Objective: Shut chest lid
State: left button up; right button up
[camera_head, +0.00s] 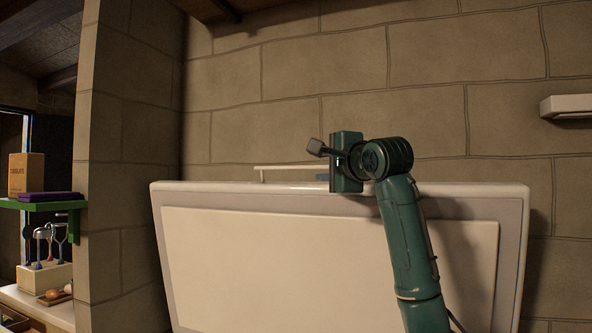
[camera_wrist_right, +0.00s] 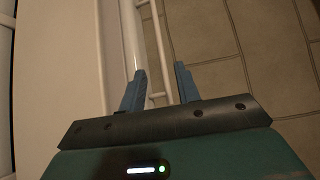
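The chest lid (camera_head: 240,262) stands raised, its pale inner panel facing me and filling the lower middle of the head view. A thin white handle bar (camera_head: 290,167) shows just above and behind its top edge. My right gripper (camera_head: 335,178) is at the lid's top edge, right of the lid's middle. In the right wrist view the two fingers of the right gripper (camera_wrist_right: 160,72) are apart, near the lid's rim (camera_wrist_right: 131,35) and the handle (camera_wrist_right: 158,40). Whether they touch the lid is unclear. The chest body is out of view. My left gripper is not in view.
A stone wall (camera_head: 460,60) stands close behind the lid, with a stone pillar (camera_head: 125,150) on the left. A white wall shelf (camera_head: 568,106) juts out at the right. A green shelf (camera_head: 50,204) with a box (camera_head: 26,174) is at the far left.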

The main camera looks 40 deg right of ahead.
aim_at(302, 168)
jog(key=p+x, duration=0.3)
jog(key=x, duration=0.8)
jog(key=shift+w+p, duration=0.3)
jog(key=shift+w+d, duration=0.15)
jog(key=shift+w, duration=0.1)
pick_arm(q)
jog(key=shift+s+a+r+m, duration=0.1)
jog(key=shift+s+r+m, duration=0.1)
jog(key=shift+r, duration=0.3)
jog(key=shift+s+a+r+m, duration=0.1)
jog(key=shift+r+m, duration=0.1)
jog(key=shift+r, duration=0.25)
pick_arm(e)
jog(key=shift+w, duration=0.15)
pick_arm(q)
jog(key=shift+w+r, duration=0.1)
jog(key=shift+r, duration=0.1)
pick_arm(e)
jog(key=shift+f, duration=0.1)
grip_shut()
